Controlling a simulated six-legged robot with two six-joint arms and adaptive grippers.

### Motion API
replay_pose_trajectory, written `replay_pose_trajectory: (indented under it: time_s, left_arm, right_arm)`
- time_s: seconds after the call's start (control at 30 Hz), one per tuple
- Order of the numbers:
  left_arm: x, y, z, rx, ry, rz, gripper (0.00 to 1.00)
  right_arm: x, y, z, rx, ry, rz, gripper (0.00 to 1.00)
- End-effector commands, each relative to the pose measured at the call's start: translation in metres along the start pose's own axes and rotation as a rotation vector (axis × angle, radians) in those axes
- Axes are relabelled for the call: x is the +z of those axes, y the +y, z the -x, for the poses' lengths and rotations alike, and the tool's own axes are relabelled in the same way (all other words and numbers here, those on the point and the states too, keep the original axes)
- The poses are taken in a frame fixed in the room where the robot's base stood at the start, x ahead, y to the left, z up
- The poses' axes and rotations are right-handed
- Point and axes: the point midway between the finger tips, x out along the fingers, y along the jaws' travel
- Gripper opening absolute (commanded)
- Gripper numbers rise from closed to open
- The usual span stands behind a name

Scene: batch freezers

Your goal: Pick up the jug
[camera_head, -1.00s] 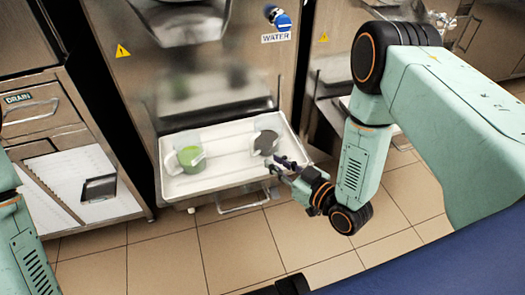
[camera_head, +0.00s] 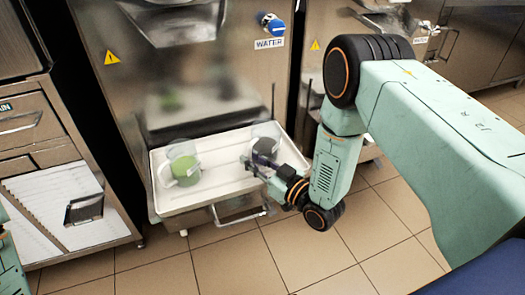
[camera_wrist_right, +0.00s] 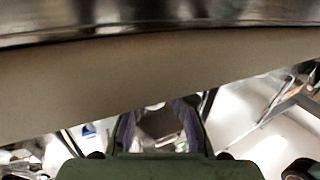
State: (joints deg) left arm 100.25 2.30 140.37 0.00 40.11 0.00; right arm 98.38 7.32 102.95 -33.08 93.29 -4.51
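Two clear jugs stand upright in a white tray (camera_head: 222,188). The left jug (camera_head: 185,168) holds something green. The right jug (camera_head: 266,136) has dark grey contents and stands near the tray's back right corner. My right gripper (camera_head: 256,164) is just in front of the right jug, over the tray, and partly covers its lower part. In the right wrist view my right gripper's fingers (camera_wrist_right: 158,122) stand apart, with a greyish shape behind them that I cannot make out. Whether they touch the jug is unclear. Only part of my left arm shows at the left edge.
The tray sits against a steel freezer front (camera_head: 190,70) with a blue water knob (camera_head: 270,23) above. A drawer cabinet (camera_head: 60,170) stands at left. A thin bar handle (camera_head: 240,214) sticks out below the tray. The tiled floor (camera_head: 240,260) in front is clear.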

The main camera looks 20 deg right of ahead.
Motion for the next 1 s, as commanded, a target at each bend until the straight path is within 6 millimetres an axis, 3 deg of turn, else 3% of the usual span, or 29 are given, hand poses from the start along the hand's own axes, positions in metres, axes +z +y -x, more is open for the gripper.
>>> replay_pose_trajectory:
  time_s: [0.13, 0.37, 0.6, 1.0]
  left_arm:
    - [0.0000, 0.0000, -0.0047, 0.000, 0.000, 0.000, 0.31]
    - [0.0001, 0.0000, -0.0039, 0.000, 0.000, 0.000, 0.31]
    - [-0.0001, 0.0000, -0.0039, 0.000, 0.000, 0.000, 0.31]
    - [-0.0001, 0.0000, -0.0039, 0.000, 0.000, 0.000, 0.31]
  right_arm:
    - [-0.0003, -0.0010, -0.0125, 0.000, 0.001, 0.000, 0.19]
    - [-0.0011, -0.0017, -0.0140, 0.002, 0.000, -0.001, 0.19]
    - [-0.0009, -0.0023, -0.0138, 0.002, 0.000, -0.001, 0.00]
    - [-0.0012, -0.0019, -0.0139, 0.002, 0.001, 0.000, 0.00]
